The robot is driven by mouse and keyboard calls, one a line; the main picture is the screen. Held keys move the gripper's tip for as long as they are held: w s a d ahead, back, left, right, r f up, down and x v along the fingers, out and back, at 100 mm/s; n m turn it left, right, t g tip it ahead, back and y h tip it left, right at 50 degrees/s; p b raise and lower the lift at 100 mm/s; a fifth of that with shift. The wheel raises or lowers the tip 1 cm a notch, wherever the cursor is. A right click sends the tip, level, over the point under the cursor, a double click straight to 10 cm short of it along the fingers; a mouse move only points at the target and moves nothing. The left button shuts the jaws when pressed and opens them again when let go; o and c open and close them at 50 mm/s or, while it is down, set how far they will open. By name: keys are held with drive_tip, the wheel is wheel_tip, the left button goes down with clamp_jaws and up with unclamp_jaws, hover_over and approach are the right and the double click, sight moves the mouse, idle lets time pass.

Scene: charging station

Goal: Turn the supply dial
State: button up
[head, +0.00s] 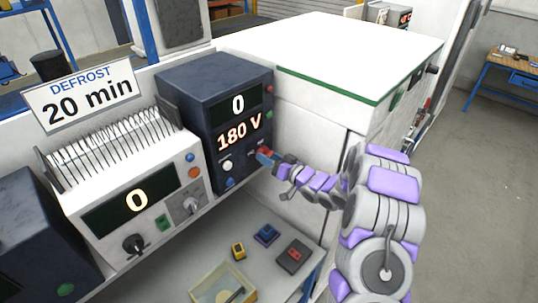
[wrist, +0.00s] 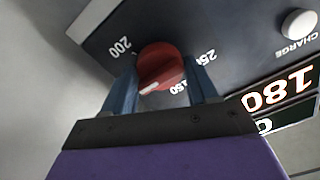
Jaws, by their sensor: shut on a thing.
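The supply dial is a red round knob (wrist: 160,66) with a white pointer mark, on the front of a dark blue supply unit (head: 185,84). In the head view the dial (head: 263,151) is small, low on the unit's right side. My gripper (head: 268,158) is at the dial, its blue fingers on either side of it. In the wrist view my gripper (wrist: 161,75) is shut on the knob. Scale numbers, 200 and a partly hidden 250 among them, ring it. The unit's display (head: 240,134) reads 180 V, with 0 above.
A white charge button (wrist: 299,24) is beside the dial. A white unit (head: 130,190) showing 0 stands left, under a "DEFROST 20 min" sign (head: 82,95). Below are a yellow-rimmed tray (head: 197,294) and small blocks. A large white cabinet (head: 310,50) stands right; floor there is open.

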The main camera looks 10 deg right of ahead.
drive_tip(key=shift+w+d+r, duration=0.1)
drive_tip(key=shift+r, duration=0.05)
drive_tip(key=o, duration=1.1)
drive_tip(key=shift+c, duration=0.2)
drive_tip(key=v, duration=1.7)
drive_tip(key=shift+d+b, duration=0.2)
drive_tip(key=shift+b, duration=0.15)
